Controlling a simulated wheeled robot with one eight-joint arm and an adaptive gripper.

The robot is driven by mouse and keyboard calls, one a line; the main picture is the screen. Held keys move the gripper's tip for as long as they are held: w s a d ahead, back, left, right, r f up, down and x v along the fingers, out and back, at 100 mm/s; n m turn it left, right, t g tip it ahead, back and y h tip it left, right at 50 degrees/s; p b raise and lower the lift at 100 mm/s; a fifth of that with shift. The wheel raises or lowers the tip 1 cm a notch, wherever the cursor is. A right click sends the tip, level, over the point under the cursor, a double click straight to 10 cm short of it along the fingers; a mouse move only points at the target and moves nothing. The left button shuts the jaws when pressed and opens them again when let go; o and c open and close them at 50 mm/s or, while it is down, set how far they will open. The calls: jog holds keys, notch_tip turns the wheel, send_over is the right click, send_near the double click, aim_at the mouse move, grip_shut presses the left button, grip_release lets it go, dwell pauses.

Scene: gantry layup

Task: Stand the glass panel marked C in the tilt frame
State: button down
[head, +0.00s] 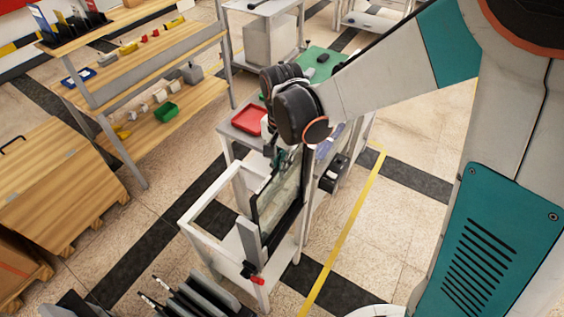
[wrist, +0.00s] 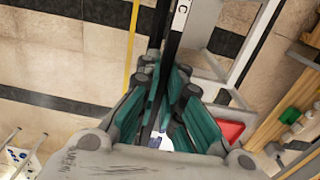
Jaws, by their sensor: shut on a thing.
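The glass panel (head: 279,198) has a dark rim and stands near upright in the head view. Its edge (wrist: 172,48) runs up from between my fingers in the wrist view, with a white C label (wrist: 181,15) on it. My gripper (head: 284,156) is shut on the panel's upper edge; it also shows in the wrist view (wrist: 163,108). The pale tilt frame (head: 213,182) is around and beside the panel, with an upright post (head: 249,243) in front of its lower near end. Whether the panel's lower edge rests in the frame is hidden.
A bench behind holds a red tray (head: 247,121) and a green mat (head: 318,64). A wooden shelf unit (head: 150,77) with small parts stands left. Dark slabs in a rack (head: 195,297) stand at the front. Floor right of the yellow line (head: 342,236) is clear.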

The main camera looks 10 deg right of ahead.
jog(key=shift+f+b, duration=0.5)
jog(key=shift+f, duration=0.05)
dwell(0.4)
jog(key=c, duration=1.7)
grip_release()
jog(key=shift+o, duration=0.2)
jog(key=shift+r, duration=0.1)
